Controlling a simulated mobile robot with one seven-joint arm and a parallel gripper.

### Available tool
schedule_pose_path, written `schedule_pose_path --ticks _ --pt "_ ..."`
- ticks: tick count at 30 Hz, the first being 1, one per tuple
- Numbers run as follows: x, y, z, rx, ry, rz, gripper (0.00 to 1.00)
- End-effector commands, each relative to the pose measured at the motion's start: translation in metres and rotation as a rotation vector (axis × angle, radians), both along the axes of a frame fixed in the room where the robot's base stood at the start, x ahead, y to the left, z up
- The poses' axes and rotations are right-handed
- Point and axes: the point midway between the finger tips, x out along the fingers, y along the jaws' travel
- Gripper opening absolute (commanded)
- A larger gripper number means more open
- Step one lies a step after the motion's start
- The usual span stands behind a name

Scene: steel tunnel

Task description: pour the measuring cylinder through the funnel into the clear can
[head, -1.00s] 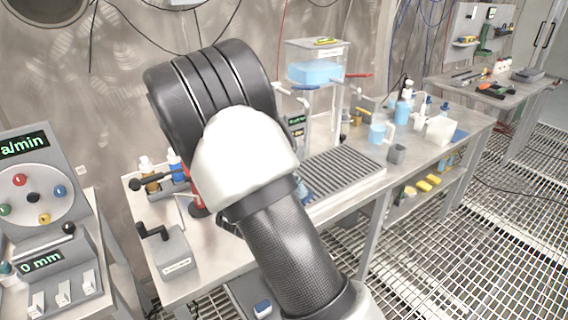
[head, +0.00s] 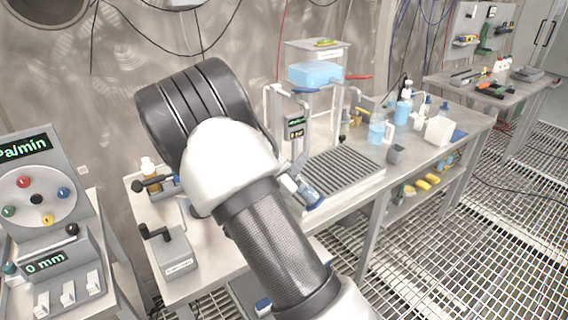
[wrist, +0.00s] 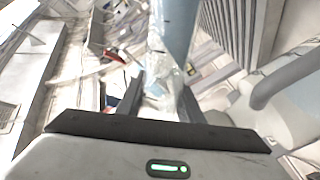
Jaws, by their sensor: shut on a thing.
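In the wrist view my gripper (wrist: 158,90) is shut on a clear, pale-blue-tinted cylinder (wrist: 178,32), which I take to be the measuring cylinder. It runs from between the fingers to the top edge. In the head view my arm covers the gripper. A blue-and-white piece (head: 312,197) shows just right of my arm, over the near-left edge of the grey ribbed rack; I cannot tell whether it is the held cylinder. I cannot make out the funnel or clear can for certain.
A ribbed grey rack (head: 345,172) lies on the steel bench. Behind it stands a frame with a light-blue tank (head: 315,73). A crank box (head: 175,250) is at front left.

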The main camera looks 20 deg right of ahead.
Motion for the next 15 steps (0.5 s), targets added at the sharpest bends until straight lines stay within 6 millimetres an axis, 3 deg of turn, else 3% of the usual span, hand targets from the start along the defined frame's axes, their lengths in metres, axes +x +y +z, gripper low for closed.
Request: schedule_pose_path --ticks 15 --pt "-0.0017 -0.0015 0.0001 -0.041 0.036 0.001 0.09"
